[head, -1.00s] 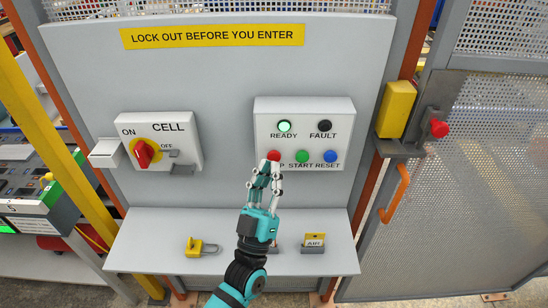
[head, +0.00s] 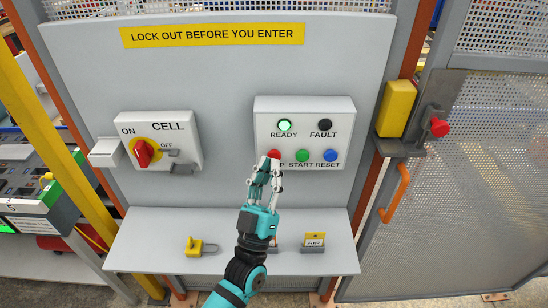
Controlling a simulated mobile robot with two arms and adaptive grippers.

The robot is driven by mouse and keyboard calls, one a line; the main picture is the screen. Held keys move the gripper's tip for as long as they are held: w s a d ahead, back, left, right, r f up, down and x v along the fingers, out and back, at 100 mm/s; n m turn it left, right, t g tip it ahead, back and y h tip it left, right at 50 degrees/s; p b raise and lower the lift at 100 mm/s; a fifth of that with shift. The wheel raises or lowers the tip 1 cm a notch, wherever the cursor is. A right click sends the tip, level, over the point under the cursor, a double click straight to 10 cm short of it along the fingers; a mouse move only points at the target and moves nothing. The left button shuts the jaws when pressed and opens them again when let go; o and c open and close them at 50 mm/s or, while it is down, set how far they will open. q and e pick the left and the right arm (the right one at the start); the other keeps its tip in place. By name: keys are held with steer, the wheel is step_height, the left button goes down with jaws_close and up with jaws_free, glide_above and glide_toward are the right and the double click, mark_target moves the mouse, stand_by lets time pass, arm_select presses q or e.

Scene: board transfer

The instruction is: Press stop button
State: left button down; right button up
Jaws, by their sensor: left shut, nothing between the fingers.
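The red stop button (head: 274,153) is at the lower left of the grey button box (head: 343,125) on the panel. Its label is partly covered by my fingers, with only the final P showing. My left gripper (head: 268,163) is shut and empty, its fingertips pointing up just at the lower edge of the red button in the picture. I cannot tell whether the tips touch it. The green start button (head: 302,155) and blue reset button (head: 330,155) are to its right. The ready lamp (head: 284,125) glows green and the fault lamp (head: 325,125) is dark. My right gripper is not in view.
A cell switch box (head: 185,130) with a red knob (head: 143,152) is at left. A mesh gate (head: 480,200) with an orange handle (head: 395,193) stands at right.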

arm_select(q)
steer(key=shift+w, duration=0.6)
stand_by(0.7)
steer(key=shift+s, duration=0.9)
steer(key=s+p, duration=0.1)
steer(key=s, duration=0.4)
steer(key=shift+p, duration=0.35)
steer(key=shift+w+f, duration=0.1)
stand_by(0.6)
